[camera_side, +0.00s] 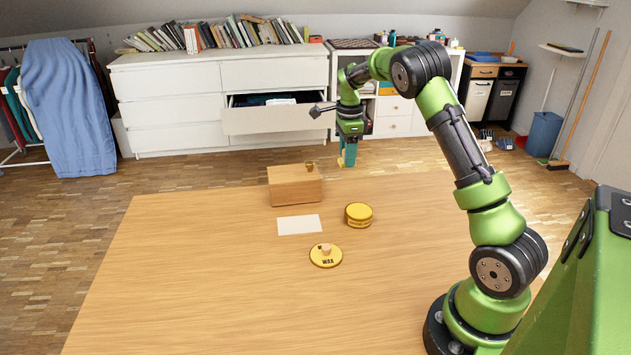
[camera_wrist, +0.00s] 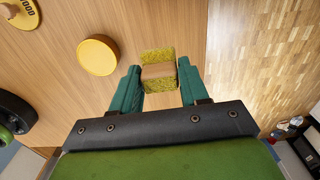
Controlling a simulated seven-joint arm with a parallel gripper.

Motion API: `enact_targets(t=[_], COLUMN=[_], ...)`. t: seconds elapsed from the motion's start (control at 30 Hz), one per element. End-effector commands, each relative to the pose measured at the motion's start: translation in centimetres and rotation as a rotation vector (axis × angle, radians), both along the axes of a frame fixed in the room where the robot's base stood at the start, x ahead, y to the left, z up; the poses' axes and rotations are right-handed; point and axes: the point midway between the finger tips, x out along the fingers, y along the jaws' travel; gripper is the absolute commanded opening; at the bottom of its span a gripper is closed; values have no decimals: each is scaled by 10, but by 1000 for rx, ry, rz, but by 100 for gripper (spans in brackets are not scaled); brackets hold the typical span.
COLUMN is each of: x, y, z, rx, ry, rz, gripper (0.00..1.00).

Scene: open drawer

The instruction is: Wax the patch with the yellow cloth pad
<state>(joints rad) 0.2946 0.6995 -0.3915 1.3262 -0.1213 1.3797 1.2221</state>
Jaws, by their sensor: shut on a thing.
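My gripper (camera_side: 348,147) is shut on the yellow cloth pad, a fuzzy yellow block with a tan band across its middle. In the wrist view the pad (camera_wrist: 158,55) sits between the teal fingers (camera_wrist: 159,72). In the side view it hangs above the far part of the table, right of the wooden box. A pale rectangular patch (camera_side: 299,225) lies flat on the table, nearer the camera than the pad. A round yellow tin (camera_side: 358,214) stands right of the patch; its yellow top (camera_wrist: 98,55) shows in the wrist view.
A wooden box (camera_side: 295,186) with a small brass-coloured piece on top stands behind the patch. The table's (camera_side: 200,280) left and front are clear. A white dresser drawer stands open beyond.

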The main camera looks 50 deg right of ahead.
Motion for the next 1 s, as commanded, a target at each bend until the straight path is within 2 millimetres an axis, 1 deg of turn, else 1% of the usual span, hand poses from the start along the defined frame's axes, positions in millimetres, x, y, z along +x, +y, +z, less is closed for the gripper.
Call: enact_targets(t=[0.53, 0.6, 0.67, 0.73, 0.83, 1.0], x=[1, 3, 0, -9, -28, -62], y=[1, 3, 11, 23, 41, 66], z=[0, 7, 15, 22, 25, 19], rx=[0, -2, 3, 12, 18, 20], ry=[-1, -14, -25, -31, -32, -21], rz=[2, 7, 13, 23, 27, 27], gripper=[20, 20, 20, 20, 20, 20])
